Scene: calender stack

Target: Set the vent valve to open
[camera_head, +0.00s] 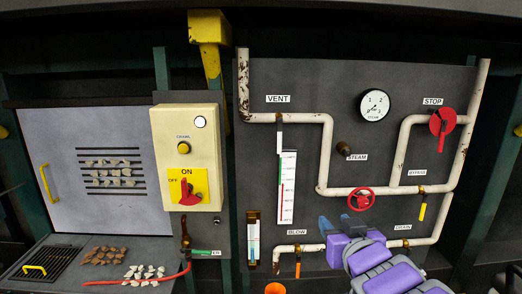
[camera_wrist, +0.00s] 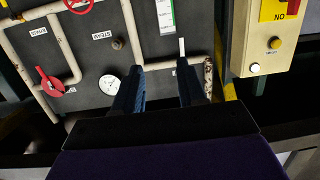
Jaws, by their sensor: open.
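The vent valve sits on the white pipe just below the VENT label (camera_head: 278,99). Its white lever (camera_head: 279,138) hangs straight down, across the horizontal pipe. In the wrist view, where the panel appears upside down, the white lever (camera_wrist: 182,47) points up from the pipe. My gripper (camera_head: 335,224) is in front of the lower panel in the head view, right of and below the lever. In the wrist view my gripper (camera_wrist: 161,66) has its two dark blue fingers apart with nothing between them. The right finger's tip overlaps the valve area and partly hides the label; contact cannot be told.
A strip gauge (camera_head: 287,187) is beside the lever. The red wheel (camera_head: 361,199), steam gauge (camera_head: 375,105), red stop handle (camera_head: 442,122) and orange blow lever (camera_head: 298,268) share the panel. A cream switch box (camera_head: 187,155) stands left.

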